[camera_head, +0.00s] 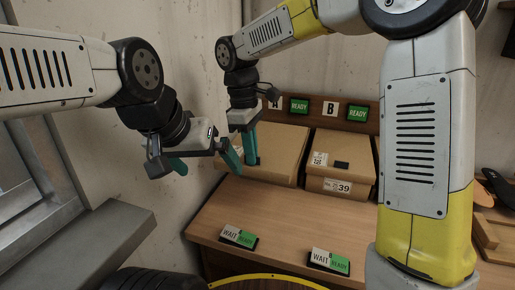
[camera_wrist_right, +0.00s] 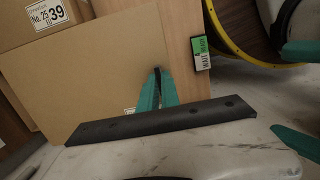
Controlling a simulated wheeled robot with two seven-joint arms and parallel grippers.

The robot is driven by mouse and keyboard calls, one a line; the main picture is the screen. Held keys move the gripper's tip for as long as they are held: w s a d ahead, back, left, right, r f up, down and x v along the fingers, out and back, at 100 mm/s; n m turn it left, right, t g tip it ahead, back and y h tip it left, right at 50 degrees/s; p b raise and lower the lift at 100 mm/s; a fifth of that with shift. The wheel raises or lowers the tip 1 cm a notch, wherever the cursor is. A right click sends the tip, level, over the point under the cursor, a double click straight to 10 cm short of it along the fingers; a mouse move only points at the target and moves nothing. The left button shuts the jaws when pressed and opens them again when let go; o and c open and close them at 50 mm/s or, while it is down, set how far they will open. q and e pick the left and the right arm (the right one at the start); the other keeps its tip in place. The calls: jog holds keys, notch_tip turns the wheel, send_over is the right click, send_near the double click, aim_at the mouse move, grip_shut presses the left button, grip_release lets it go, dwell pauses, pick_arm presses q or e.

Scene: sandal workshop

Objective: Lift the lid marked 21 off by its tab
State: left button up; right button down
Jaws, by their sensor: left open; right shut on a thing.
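The left cardboard box (camera_head: 283,143) stands under the A sign, its lid on top; I cannot read the number 21 on it. The lid's flat brown top (camera_wrist_right: 90,75) fills much of the wrist view, with a small label (camera_wrist_right: 130,111) partly hidden. My right gripper (camera_head: 251,160) is over this box, shut on a small dark tab (camera_wrist_right: 157,72) that shows between its teal fingertips in the wrist view. My left gripper (camera_head: 205,162) is open and empty, left of the right gripper; its teal fingers also show at the wrist view's right edge.
A second box (camera_head: 360,150) marked 39 stands to the right under B. Two WAIT/READY signs (camera_head: 238,237) (camera_head: 329,262) lie near the table's front. The wooden table (camera_head: 285,215) between is clear. A grey ledge (camera_head: 90,240) is at left, sandals (camera_head: 497,185) at far right.

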jog(key=shift+s+r, duration=0.1)
jog(key=shift+s, duration=0.15)
jog(key=s+a+r, duration=0.2)
jog(key=s+r, duration=0.1)
jog(key=s, duration=0.4)
jog(key=shift+s, duration=0.25)
dwell(1.0)
dwell(0.5)
